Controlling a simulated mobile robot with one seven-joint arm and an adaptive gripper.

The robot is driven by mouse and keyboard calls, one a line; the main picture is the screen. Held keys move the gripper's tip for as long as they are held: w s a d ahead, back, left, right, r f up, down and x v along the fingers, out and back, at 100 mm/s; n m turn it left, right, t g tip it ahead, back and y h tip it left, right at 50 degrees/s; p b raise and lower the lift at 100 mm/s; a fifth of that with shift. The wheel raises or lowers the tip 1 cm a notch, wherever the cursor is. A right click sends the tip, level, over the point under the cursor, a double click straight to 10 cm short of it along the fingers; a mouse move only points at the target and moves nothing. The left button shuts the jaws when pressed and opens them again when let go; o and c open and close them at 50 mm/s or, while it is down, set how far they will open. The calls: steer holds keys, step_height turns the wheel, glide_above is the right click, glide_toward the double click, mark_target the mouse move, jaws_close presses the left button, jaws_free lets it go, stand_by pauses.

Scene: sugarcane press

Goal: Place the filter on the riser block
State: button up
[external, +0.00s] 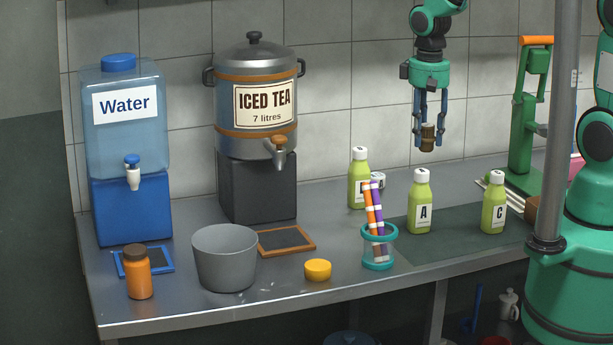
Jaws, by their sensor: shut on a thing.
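My gripper (427,143) hangs above the right part of the counter, pointing down. It is shut on a small brown, roughly cylindrical thing, which looks to be the filter (428,132). The filter is held well above the bottles, against the tiled wall in the picture. A brown block (532,206) at the right, partly hidden by the grey post, may be the riser block, but I cannot tell for sure.
Green bottles marked A (420,208) and C (493,205) stand below my gripper, with another green bottle (358,180) behind. A teal-rimmed cup of markers (378,246) stands near the front. A green press (525,150) is at right. A grey bucket (224,260) stands left.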

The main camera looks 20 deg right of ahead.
steer(key=s+a+n+p, duration=0.3)
steer(key=s+a+n, duration=0.8)
steer(key=s+a, duration=1)
step_height(320, 180, down, 13)
steer(key=d, duration=0.1)
steer(key=shift+s+n, duration=0.3)
steer(key=shift+s, duration=0.1)
glide_above(318, 265)
steer(key=shift+w+f, duration=0.15)
steer(key=shift+f, duration=0.55)
steer(key=shift+f+b, duration=0.3)
steer(key=shift+f, duration=1.5)
